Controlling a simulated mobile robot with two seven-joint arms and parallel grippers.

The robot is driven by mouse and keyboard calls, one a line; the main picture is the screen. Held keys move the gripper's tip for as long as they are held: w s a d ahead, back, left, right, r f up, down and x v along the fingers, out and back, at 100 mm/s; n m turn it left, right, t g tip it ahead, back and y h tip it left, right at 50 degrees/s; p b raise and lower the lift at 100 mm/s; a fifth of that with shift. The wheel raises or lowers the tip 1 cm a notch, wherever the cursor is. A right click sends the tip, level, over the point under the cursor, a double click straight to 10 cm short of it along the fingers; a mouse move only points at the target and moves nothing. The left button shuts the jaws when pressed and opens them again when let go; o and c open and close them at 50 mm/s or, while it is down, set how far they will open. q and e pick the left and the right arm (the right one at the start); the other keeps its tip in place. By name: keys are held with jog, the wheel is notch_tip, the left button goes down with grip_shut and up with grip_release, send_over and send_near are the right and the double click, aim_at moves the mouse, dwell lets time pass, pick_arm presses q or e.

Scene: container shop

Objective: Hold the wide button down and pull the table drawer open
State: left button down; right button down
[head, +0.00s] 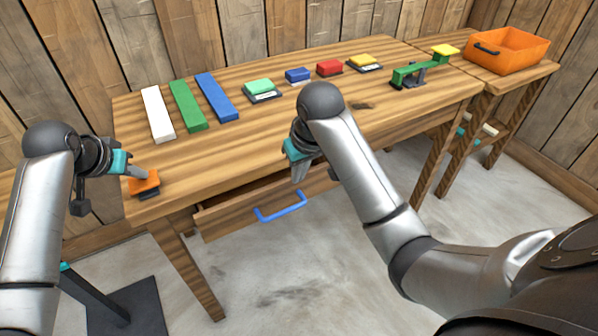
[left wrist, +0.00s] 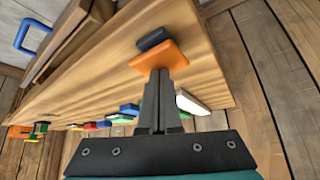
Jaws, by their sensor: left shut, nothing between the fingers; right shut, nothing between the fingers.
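The wide orange button (head: 144,183) sits on a dark base at the table's near left corner; it also shows in the left wrist view (left wrist: 158,56). My left gripper (head: 139,174) is shut, its fingertips at the button's top; in the left wrist view the tips (left wrist: 160,74) meet the orange plate's edge. Whether the button is pressed down I cannot tell. The table drawer (head: 235,215) stands partly open, with a dark gap behind its front panel. Its blue handle (head: 281,208) is free. My right gripper (head: 299,178) is shut and empty, above the drawer and off the handle.
White (head: 158,114), green (head: 188,106) and blue (head: 217,97) bars lie on the table (head: 250,135), with several small coloured buttons behind. A green lever (head: 410,73) stands at the right. An orange bin (head: 510,52) rests on the side table. Floor before the drawer is clear.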

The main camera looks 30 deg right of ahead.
pick_arm(q)
jog(key=shift+r+p, duration=2.8)
jog(key=shift+p, duration=0.5)
jog(key=shift+f, duration=0.1)
